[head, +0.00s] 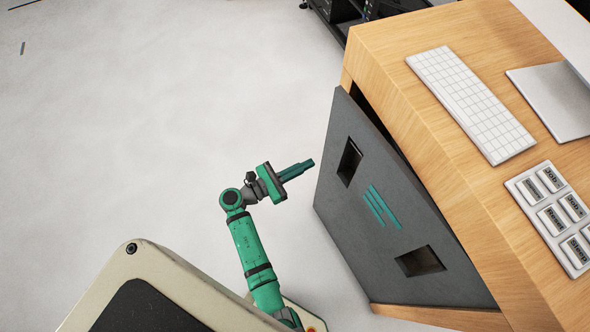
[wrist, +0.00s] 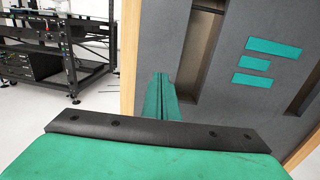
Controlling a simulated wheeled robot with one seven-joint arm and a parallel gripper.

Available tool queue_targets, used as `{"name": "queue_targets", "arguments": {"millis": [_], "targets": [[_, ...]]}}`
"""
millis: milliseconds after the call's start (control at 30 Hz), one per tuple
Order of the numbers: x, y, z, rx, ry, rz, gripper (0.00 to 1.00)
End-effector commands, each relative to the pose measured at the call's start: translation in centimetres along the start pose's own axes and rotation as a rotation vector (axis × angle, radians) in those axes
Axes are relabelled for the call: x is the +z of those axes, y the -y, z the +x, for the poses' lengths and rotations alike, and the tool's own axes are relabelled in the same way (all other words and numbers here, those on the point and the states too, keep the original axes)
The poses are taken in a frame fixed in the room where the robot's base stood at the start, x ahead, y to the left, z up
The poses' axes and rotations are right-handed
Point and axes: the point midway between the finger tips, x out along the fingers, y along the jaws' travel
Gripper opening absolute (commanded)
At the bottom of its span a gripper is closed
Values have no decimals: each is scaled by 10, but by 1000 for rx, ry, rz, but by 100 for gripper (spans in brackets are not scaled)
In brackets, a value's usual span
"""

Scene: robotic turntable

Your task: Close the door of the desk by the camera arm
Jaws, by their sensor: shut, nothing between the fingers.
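The desk's dark grey door (head: 340,205) has two recessed slots and green stripes on its face. In the head view it stands tilted out from the wooden desk (head: 500,50), with a dark gap along its upper edge. In the wrist view the door (wrist: 220,75) fills the right half, with a long slot and the green stripes. My gripper (head: 310,163) is shut and empty. Its fingers point right toward the door's left part, near the upper slot. The fingers also show in the wrist view (wrist: 161,78), in front of the door; I cannot tell whether they touch it.
A keyboard (head: 470,105), a monitor stand (head: 553,100) and a button panel (head: 555,215) are on the desktop. A black rack (wrist: 65,60) stands in the background. The pale floor (head: 150,110) left of the desk is clear.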

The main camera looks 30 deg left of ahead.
Motion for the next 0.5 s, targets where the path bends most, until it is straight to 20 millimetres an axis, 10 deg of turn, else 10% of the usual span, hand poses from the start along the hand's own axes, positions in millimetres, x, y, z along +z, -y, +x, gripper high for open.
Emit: {"name": "queue_targets", "arguments": {"millis": [500], "targets": [[0,1,72,-2,-1,1,0]]}}
